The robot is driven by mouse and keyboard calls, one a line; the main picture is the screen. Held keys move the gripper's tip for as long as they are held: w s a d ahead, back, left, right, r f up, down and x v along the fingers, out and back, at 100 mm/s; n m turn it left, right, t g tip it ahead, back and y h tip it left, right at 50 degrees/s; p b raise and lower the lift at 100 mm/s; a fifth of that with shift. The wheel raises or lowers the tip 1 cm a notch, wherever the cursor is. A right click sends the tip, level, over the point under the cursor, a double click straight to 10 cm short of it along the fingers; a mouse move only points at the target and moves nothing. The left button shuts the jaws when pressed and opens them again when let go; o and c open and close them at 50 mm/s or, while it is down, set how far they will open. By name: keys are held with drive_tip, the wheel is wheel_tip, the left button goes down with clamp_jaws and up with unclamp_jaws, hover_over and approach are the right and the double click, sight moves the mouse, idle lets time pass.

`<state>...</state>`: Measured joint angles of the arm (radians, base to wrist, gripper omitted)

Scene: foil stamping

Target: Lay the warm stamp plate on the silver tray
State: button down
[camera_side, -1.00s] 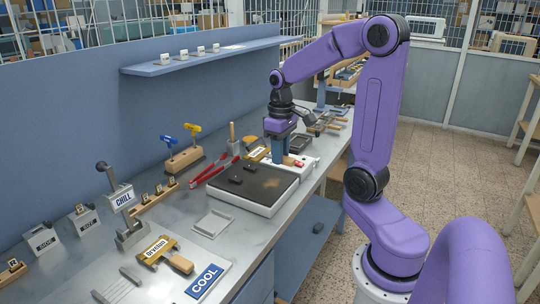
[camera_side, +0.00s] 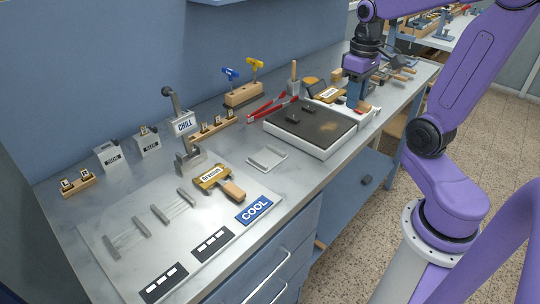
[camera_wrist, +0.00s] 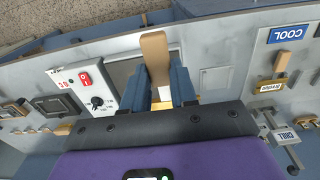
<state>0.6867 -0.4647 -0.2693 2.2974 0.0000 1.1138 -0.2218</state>
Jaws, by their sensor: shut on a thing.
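My gripper (camera_side: 357,92) is shut on a stamp plate beyond the far right part of the hotplate. In the wrist view its blue fingers (camera_wrist: 173,88) close around the stamp plate's brass part (camera_wrist: 161,104), with the wooden handle (camera_wrist: 155,60) sticking out. In the side view a labelled brass plate (camera_side: 328,94) shows just left of the fingers; it appears to be the held one. The small silver tray (camera_side: 267,157) lies bare on the bench, left of the hotplate; a pale rectangle in the wrist view (camera_wrist: 214,82) looks like it.
The hotplate (camera_side: 325,149) has two small dark pieces on it. Red tongs (camera_side: 272,108) lie behind it. Another wooden-handled brass stamp (camera_side: 213,178) lies near the COOL sign (camera_side: 253,209). The CHILL stand (camera_side: 184,124) and a tool block (camera_side: 243,95) stand along the back.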

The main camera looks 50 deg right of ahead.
idle(0.5)
drive_tip(key=w+a+f, duration=0.5)
drive_tip(key=a, duration=0.2)
drive_tip(key=w+a+f, duration=0.4)
drive_tip(key=w+a, duration=0.1)
drive_tip(key=a, duration=0.2)
drive_tip(key=shift+f, duration=0.35)
drive_tip(key=shift+s, duration=0.1)
drive_tip(key=shift+f, duration=3.45)
